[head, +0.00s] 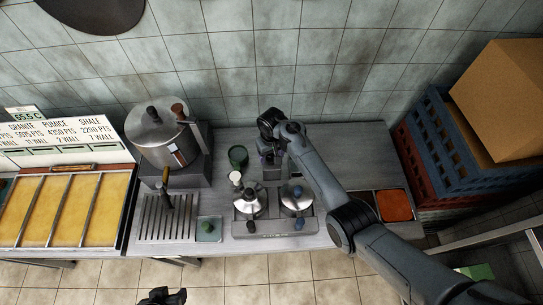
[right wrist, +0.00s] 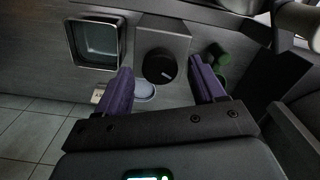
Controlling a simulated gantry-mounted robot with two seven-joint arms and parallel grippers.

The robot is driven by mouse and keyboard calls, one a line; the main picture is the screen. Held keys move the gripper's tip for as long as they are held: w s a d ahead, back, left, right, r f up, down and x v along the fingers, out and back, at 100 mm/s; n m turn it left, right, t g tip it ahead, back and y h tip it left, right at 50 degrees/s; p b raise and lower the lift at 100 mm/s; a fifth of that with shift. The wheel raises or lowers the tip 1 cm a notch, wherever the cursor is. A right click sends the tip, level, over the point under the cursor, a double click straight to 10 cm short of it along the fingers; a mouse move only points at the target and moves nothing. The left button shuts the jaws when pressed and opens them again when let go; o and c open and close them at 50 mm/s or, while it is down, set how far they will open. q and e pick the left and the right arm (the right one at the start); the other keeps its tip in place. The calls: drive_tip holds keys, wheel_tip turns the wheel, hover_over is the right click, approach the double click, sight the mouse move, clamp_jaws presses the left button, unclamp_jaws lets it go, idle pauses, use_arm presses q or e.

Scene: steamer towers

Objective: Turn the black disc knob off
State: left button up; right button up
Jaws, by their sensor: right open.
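The black disc knob (right wrist: 159,66) sits on the face of a grey box (right wrist: 178,40) in the right wrist view. My right gripper (right wrist: 160,64) is open, with its purple fingers to the left and right of the knob. I cannot tell whether either finger touches it. In the head view my right gripper (head: 268,157) is over the back of the counter, above the small grey box (head: 272,173), and the knob cannot be made out there. A dark part at the bottom edge (head: 162,297) looks like my left gripper; its jaws are unclear.
Two lidded steel pots (head: 248,204) stand on a burner plate in front of my right gripper. A dark green cup (head: 238,156) stands to its left. A large steel pot (head: 160,135) is further left.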

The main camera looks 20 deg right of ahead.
drive_tip(key=shift+f, duration=0.75)
drive_tip(key=c, duration=1.1)
drive_tip(key=shift+o, duration=0.2)
drive_tip(key=shift+r+n+p, duration=0.25)
drive_tip(key=shift+n+p, duration=0.3)
drive_tip(key=shift+n, duration=0.05)
drive_tip(key=shift+n+p, duration=0.35)
drive_tip(key=shift+n, duration=0.25)
drive_tip(key=shift+f+n, duration=0.2)
drive_tip(key=shift+n, duration=1)
drive_tip(key=o, duration=1.1)
drive_tip(key=shift+c, duration=0.2)
